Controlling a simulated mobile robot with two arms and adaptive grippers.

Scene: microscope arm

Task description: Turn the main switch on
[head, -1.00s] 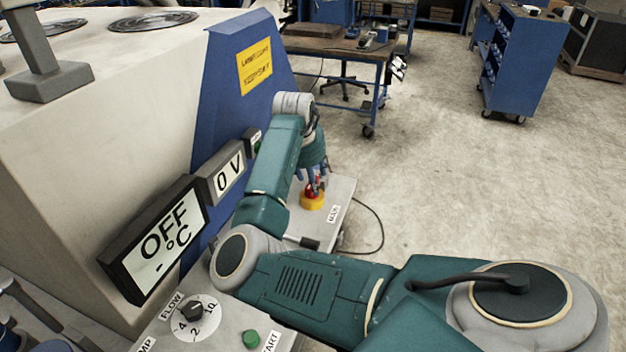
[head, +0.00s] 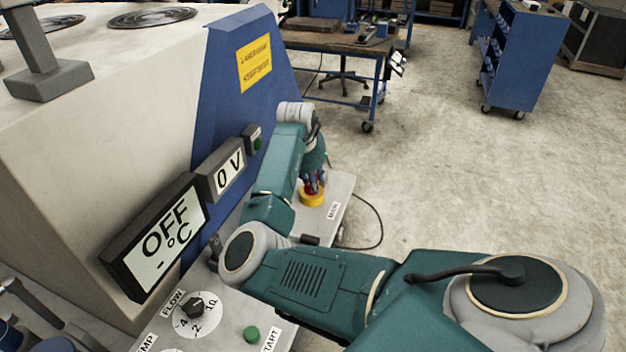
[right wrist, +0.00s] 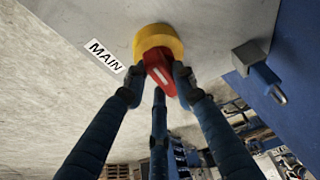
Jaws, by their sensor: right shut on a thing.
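The main switch is a red knob on a yellow round base (head: 312,197), at the far end of the grey panel beside a MAIN label (head: 333,210). In the right wrist view the red knob (right wrist: 160,75) sits on the yellow base (right wrist: 158,38), with the MAIN label (right wrist: 104,55) to its left. My right gripper (head: 313,183) is at the knob from above. In the right wrist view its blue fingers (right wrist: 157,80) are closed around the red knob. The displays read OFF °C (head: 165,240) and 0 V (head: 229,172). My left gripper is not in view.
A lever (right wrist: 262,75) stands on the panel near the switch. The blue and white machine (head: 225,90) rises to the left. Open floor lies to the right.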

